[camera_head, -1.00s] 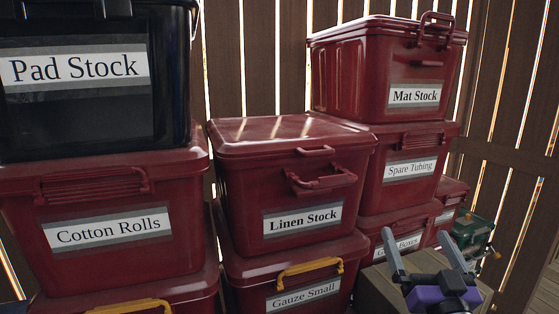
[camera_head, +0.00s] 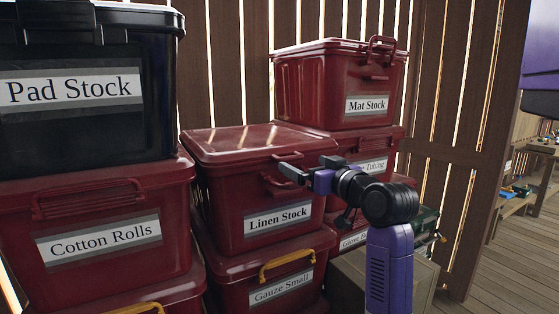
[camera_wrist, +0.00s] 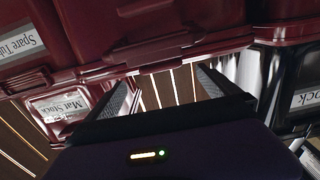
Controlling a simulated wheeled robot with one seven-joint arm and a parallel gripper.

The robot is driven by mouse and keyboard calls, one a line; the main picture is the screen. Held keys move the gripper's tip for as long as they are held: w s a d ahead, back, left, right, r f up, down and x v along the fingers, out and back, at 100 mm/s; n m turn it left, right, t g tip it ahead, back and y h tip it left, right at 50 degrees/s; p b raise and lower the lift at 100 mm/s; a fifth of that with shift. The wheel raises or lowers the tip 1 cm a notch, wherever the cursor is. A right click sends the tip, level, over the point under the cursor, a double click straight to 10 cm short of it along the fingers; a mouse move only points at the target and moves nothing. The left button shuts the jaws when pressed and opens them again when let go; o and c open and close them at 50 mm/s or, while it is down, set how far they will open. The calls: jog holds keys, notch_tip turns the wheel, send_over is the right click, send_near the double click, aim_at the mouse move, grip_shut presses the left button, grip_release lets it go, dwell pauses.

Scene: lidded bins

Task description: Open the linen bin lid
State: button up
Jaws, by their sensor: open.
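The linen bin (camera_head: 255,232) is a dark red box labelled "Linen Stock", standing on the Gauze Small bin. Its red lid (camera_head: 235,142) lies flat and closed on top, with a small lip handle (camera_head: 290,156) at the front. A larger bail handle on the bin's front is partly hidden by my gripper. My gripper (camera_head: 303,166) is open and empty, in front of the bin's upper right front near the lid's edge. In the wrist view, which is upside down, the open fingers (camera_wrist: 165,78) point toward the lid's front edge and lip handle (camera_wrist: 155,48). I cannot tell whether they touch it.
The black Pad Stock bin (camera_head: 80,120) on the Cotton Rolls bin (camera_head: 100,205) stands close on the left. The Mat Stock bin (camera_head: 335,95) is stacked behind right. A slatted wall (camera_head: 235,60) stands behind. Floor is open at far right.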

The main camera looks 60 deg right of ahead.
aim_at(293, 159)
jog(key=p+x, duration=0.1)
jog(key=x, duration=0.6)
jog(key=shift+w+d, duration=0.1)
jog(key=shift+w, duration=0.25)
